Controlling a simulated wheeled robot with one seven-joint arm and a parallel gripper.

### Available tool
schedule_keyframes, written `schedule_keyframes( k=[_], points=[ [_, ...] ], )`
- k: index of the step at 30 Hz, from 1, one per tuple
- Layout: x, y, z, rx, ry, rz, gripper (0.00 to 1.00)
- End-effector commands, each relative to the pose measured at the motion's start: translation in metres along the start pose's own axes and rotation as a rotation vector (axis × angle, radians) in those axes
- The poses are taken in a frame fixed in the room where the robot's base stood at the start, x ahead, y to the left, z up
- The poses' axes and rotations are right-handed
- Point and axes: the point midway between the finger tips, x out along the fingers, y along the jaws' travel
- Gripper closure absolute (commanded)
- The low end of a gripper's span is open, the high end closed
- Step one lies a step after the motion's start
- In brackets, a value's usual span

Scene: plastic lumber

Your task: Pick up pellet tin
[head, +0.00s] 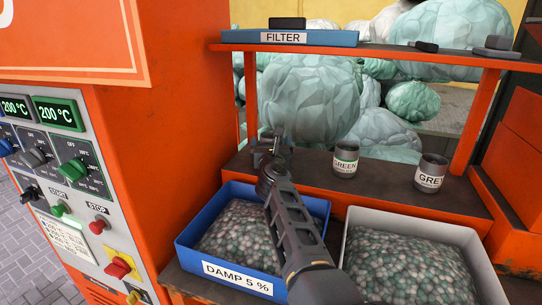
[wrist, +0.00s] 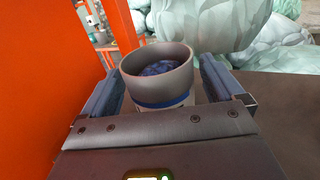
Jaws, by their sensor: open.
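A grey pellet tin (wrist: 158,88) with a blue band and dark blue contents stands upright between my jaws in the wrist view. My gripper (head: 270,148) is open around it, one finger on each side; I cannot tell whether either touches. Two other tins stand on the dark shelf to the right: one labelled GREEN (head: 346,161) and one whose label starts with GRE (head: 431,174).
A blue tray (head: 240,283) labelled DAMP 5 % and a white tray (head: 408,222), both full of pellets, sit below the shelf. An orange machine (head: 165,130) stands close on the left. The FILTER tray (head: 335,38) is on the upper shelf.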

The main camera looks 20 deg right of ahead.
Motion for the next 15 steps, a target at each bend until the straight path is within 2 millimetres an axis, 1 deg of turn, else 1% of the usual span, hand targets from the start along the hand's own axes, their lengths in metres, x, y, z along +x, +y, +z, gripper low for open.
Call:
schedule_keyframes(
  k=[8,15],
  points=[
    [0.0018,-0.0004,0.0008,0.000,0.000,0.000,0.06],
    [0.0017,-0.0003,0.0007,0.000,0.000,-0.001,0.29]
  ],
)
